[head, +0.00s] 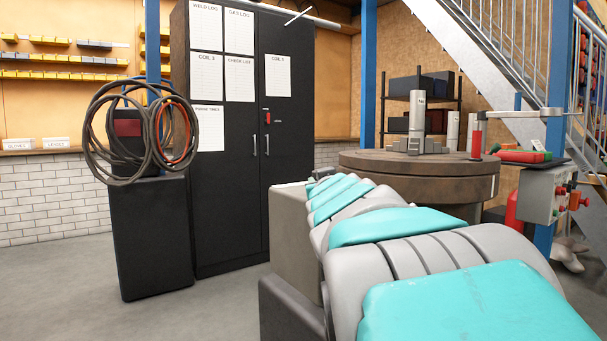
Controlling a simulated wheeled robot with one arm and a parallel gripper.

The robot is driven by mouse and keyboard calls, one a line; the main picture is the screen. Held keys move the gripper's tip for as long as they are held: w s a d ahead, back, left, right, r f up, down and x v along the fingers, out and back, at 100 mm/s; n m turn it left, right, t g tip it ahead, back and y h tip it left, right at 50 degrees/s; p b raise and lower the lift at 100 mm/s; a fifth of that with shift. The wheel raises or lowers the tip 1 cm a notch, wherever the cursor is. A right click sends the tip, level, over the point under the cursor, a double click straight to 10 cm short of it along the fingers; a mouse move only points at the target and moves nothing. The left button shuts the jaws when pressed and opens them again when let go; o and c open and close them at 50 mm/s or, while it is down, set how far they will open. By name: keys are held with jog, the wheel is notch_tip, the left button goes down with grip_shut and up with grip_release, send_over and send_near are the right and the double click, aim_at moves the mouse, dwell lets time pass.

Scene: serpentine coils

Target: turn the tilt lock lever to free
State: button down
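No lever is clearly labelled as the tilt lock in the head view. A handle with a red upright grip (476,144) and a grey bar running right from its top stands at the right edge of the round table. I cannot tell whether it is the tilt lock lever or which position it is in. A grey control box (545,195) with several red knobs sits right of the table, with a green one among them. My gripper is not visible.
The round brown table (415,163) carries grey metal blocks (418,125). A black cabinet (225,175) with paper sheets stands left of centre, beside a dark pedestal with hanging cable coils (97,135). Grey floor (60,285) is open at lower left.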

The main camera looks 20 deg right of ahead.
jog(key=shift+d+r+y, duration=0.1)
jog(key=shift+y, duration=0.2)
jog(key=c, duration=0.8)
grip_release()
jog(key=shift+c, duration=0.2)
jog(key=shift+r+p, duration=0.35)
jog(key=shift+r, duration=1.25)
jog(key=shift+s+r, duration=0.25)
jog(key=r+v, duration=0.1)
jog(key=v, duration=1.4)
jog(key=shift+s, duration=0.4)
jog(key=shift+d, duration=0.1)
